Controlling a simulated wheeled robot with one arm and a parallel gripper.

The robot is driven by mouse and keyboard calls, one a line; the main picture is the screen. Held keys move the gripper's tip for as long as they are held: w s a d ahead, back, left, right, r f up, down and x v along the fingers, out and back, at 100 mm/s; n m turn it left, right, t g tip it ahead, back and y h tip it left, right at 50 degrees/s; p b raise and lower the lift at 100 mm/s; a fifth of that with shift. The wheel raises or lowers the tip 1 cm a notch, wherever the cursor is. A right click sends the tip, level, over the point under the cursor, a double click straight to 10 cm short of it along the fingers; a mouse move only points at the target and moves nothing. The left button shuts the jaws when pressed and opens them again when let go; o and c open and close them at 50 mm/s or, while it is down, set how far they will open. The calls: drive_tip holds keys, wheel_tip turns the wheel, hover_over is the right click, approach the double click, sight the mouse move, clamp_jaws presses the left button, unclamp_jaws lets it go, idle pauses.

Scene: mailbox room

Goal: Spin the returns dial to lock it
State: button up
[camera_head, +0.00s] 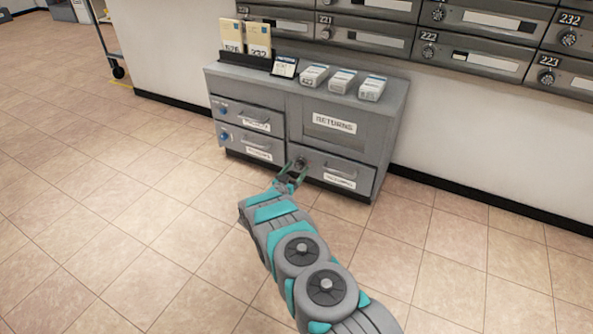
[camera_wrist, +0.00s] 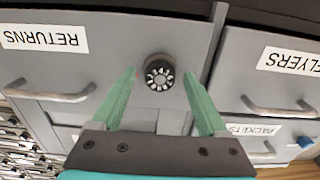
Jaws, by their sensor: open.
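The returns dial (camera_wrist: 160,75) is a dark round knob with a pale marked face, on the drawer front beside the drawer's RETURNS label (camera_wrist: 45,37). In the head view the dial (camera_head: 299,163) sits at the upper left of the cabinet's lower right drawer (camera_head: 320,172). My gripper (camera_head: 291,174) is open in front of it. In the wrist view, which is upside down, the two green fingers stand one on each side of the dial, with a visible gap on both sides. Whether the fingertips reach its depth is unclear. The drawer looks shut.
The grey cabinet (camera_head: 395,110) carries card boxes (camera_head: 343,80) and a small display (camera_head: 285,67). Drawers labelled FLYERS (camera_wrist: 290,60) and PACKETS (camera_wrist: 253,130) adjoin. Numbered mailboxes (camera_head: 470,55) hang above. A cart (camera_head: 105,40) stands at the far left. The tiled floor around is clear.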

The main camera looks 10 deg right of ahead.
drive_tip(key=shift+c, duration=0.2)
clamp_jaws()
idle(0.4)
